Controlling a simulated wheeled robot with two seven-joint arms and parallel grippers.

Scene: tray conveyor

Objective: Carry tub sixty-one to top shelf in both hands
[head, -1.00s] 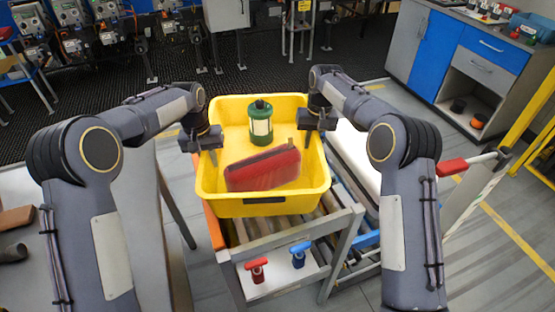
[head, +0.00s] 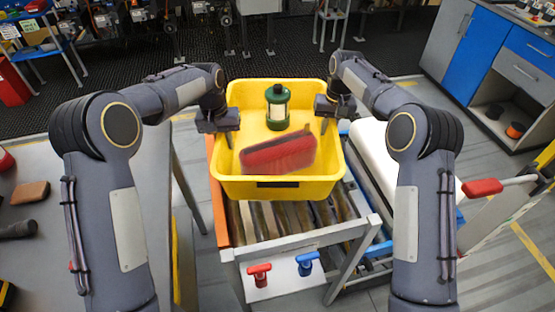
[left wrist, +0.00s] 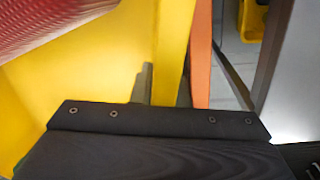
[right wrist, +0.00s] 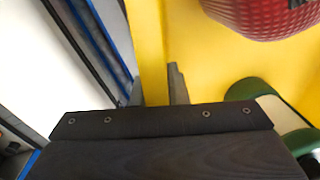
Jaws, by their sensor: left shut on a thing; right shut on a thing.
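The yellow tub (head: 225,186) is above the roller conveyor in the head view, holding a green lantern-like canister (head: 277,106) and a red textured case (head: 278,153). No number is readable on it. My left gripper (head: 229,135) is shut on the tub's left wall. My right gripper (head: 325,122) is shut on its right wall. In the left wrist view the tub wall (left wrist: 172,50) runs into the jaws, with the red case (left wrist: 50,25) beside it. In the right wrist view the wall (right wrist: 147,45), the red case (right wrist: 265,15) and part of the green canister (right wrist: 255,90) show.
The roller conveyor (head: 300,240) has a red and a blue knob (head: 306,262) at its front. A grey table (head: 110,190) stands left. A white surface (head: 385,150) lies right of the tub. Blue and grey cabinets (head: 480,60) are back right. No top shelf is identifiable.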

